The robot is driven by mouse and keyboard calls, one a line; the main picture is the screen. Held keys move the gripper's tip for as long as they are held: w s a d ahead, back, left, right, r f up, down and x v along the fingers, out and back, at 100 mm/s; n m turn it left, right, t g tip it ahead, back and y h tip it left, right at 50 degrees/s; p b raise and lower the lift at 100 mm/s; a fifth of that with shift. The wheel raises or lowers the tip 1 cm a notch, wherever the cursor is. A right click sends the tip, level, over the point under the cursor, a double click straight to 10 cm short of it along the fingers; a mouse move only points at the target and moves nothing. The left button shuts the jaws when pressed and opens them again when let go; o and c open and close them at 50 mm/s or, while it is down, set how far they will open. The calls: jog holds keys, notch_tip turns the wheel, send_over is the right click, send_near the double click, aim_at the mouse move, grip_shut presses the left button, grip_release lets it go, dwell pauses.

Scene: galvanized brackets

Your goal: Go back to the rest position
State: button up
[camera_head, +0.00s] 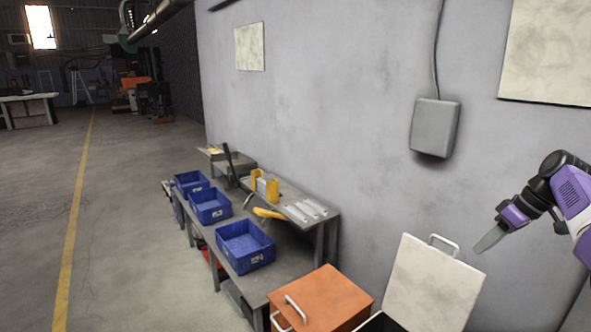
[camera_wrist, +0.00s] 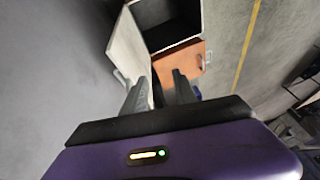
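My gripper (camera_head: 490,240) is at the right of the head view, raised in front of the grey wall. It is above and to the right of an open white lid with a metal handle (camera_head: 432,285). In the wrist view, the two grey fingers of my gripper (camera_wrist: 160,90) stand apart with a gap between them, and nothing is held there. Beyond the fingers is an open box with a dark inside (camera_wrist: 175,32). The galvanized brackets (camera_head: 305,210) lie on the raised shelf of the workbench, small in the head view.
An orange box lid with a handle (camera_head: 322,298) stands at the bottom of the head view. Blue bins (camera_head: 244,246) sit on the workbench along the wall. A grey wall box (camera_head: 435,127) hangs behind. The floor left of the yellow line (camera_head: 75,220) is clear.

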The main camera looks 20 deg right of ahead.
jog(key=w+d+r+m+t+h, duration=0.3)
jog(key=w+d+r+h, duration=0.15)
jog(key=d, duration=0.35)
jog(key=w+d+f+m+t+h, duration=0.1)
jog(key=w+f+m+t+h, duration=0.1)
jog(key=w+f+t+h, duration=0.15)
jog(key=s+a+f+m+t+h+b, duration=0.15)
jog(key=s+a+f, duration=0.25)
jog(key=a+f, duration=0.5)
jog(key=s+a+f+m+t+h+b, duration=0.1)
jog(key=s+a+f+t+b, duration=0.1)
jog(key=s+a+f, duration=0.65)
jog(key=s+a+n+t+y+b, duration=0.1)
jog(key=s+a+t+y+b, duration=0.1)
jog(key=s+a, duration=1.2)
jog(key=s+a+n+t+y+b, duration=0.2)
jog(key=s+a, duration=0.9)
jog(key=a, duration=0.5)
jog(key=s+a+f+n+g+y+b, duration=0.1)
jog(key=s+a, duration=0.2)
jog(key=s, duration=0.4)
jog(key=s+a+f+n+g+y+b, duration=0.1)
jog(key=s+a+g+y, duration=0.1)
jog(key=s, duration=0.5)
jog(key=shift+s+a+f, duration=0.3)
jog(key=shift+a+f, duration=0.05)
jog(key=shift+a, duration=0.15)
